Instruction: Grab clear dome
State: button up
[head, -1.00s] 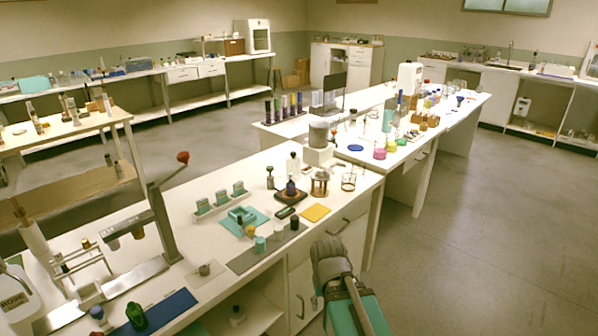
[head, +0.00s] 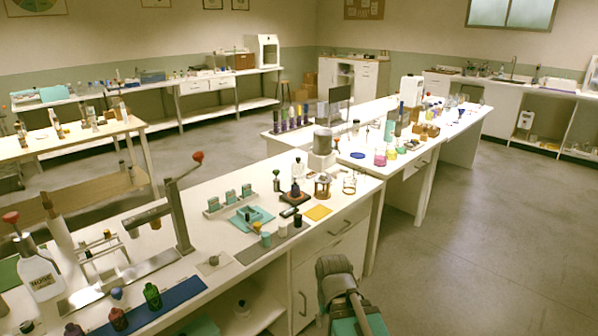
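I cannot pick out the clear dome for certain. A small, pale, see-through object (head: 213,261) sits on a light square on the near white bench (head: 222,278), left of a grey mat; it is too small to tell its shape. Clear glassware (head: 350,184) stands near the bench's far right corner, and it looks like open beakers rather than a dome. My arm shows at the bottom centre as a grey joint and a teal link, to the right of the bench front. No gripper fingers show, so their state is hidden.
A blue mat (head: 185,291) with dark bottles, including a green bottle (head: 152,296), lies at the front left. A tall lever press (head: 180,215) rises behind it. A teal tray (head: 250,217) and yellow pad (head: 318,212) lie farther right. The floor (head: 480,260) at right is clear.

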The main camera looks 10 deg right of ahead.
aim_at(298, 167)
jog(key=u, duration=0.05)
jog(key=i, duration=1.15)
jog(key=z, duration=0.55)
